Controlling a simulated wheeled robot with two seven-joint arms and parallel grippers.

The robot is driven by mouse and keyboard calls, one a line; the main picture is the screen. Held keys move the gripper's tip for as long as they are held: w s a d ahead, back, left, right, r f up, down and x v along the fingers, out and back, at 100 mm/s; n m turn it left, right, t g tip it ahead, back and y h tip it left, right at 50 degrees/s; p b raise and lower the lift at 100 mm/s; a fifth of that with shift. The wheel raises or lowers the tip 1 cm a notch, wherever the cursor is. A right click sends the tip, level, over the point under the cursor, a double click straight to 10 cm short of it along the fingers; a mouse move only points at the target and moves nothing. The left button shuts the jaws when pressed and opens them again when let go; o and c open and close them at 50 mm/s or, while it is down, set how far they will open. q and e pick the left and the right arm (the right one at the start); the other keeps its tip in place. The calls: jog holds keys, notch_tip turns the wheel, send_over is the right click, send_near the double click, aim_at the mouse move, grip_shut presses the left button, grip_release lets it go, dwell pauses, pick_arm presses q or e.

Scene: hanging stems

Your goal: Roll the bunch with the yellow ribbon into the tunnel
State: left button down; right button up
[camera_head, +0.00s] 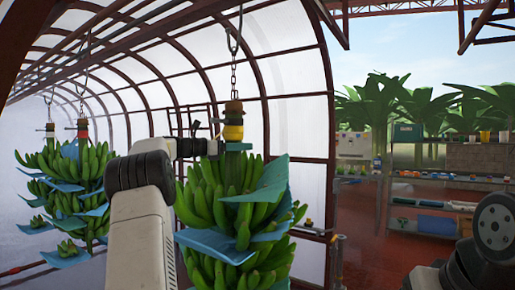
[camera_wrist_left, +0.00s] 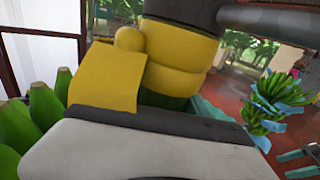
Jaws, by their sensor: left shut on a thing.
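The bunch with the yellow ribbon (camera_head: 234,132) is a large cluster of green bananas (camera_head: 225,205) with blue sheets between its hands. It hangs upright by a chain and hook (camera_head: 234,75) in the head view, in front of the tunnel's translucent wall. My left gripper (camera_head: 221,147) is shut on its stem, just below the ribbon. In the left wrist view the yellow ribbon (camera_wrist_left: 175,65) fills the middle, with green bananas (camera_wrist_left: 40,115) at the left. The tunnel (camera_head: 110,60) is an arched brown frame with pale sheeting. My right gripper is not in view; only dark right arm parts show.
Another bunch with a red ribbon (camera_head: 83,125) hangs farther left in the tunnel, with one more close behind it. Shelves with boxes and tools (camera_head: 430,205) stand at the right. Another bunch (camera_wrist_left: 262,105) shows at the right in the left wrist view.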

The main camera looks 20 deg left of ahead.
pick_arm(q)
jog(key=shift+r, duration=0.1)
jog(key=c, duration=0.6)
grip_release()
jog(key=shift+a, duration=0.1)
send_over(220, 168)
jog(key=shift+w, duration=0.1)
jog(key=shift+a, duration=0.1)
